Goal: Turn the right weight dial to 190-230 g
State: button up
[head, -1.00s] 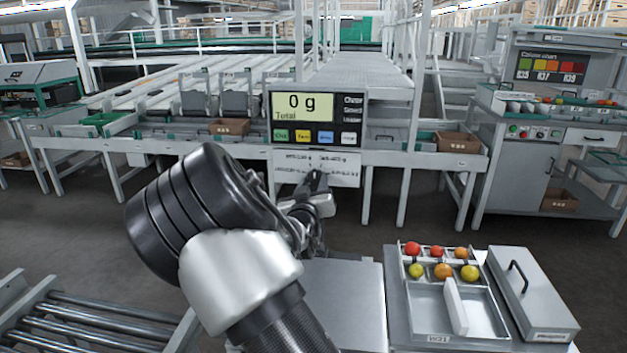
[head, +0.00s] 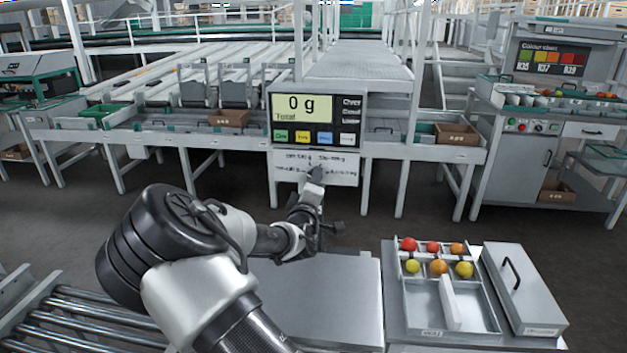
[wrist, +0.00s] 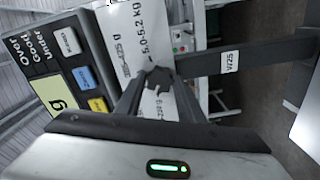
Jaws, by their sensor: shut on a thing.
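The pale dial panel (head: 343,180) hangs under the black scale display (head: 297,107), which reads 0 g. My gripper (head: 317,174) reaches the panel's middle and hides part of it. In the wrist view my gripper (wrist: 158,84) is shut on a small dark dial knob (wrist: 158,77), with a finger on each side. The panel (wrist: 146,42) appears rotated there; a label reading about 5.0-5.2 kg is legible, while other markings are partly covered. The dial's pointer setting cannot be read, and no second dial is clearly visible.
A tray (head: 406,312) with several red, orange and yellow tomatoes stands at lower right beside a handled lid (head: 527,290). A bare metal plate (head: 335,300) lies nearer the arm, with rollers (head: 75,322) at lower left. A dark bar (wrist: 270,57) runs close to the gripper.

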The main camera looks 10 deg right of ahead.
jog(key=shift+n+p, duration=0.3)
jog(key=shift+n, duration=1.6)
jog(key=o, duration=1)
jog(key=shift+s, duration=0.15)
jog(key=p+v, duration=0.2)
jog(key=v, duration=1.5)
jog(key=shift+s, duration=0.1)
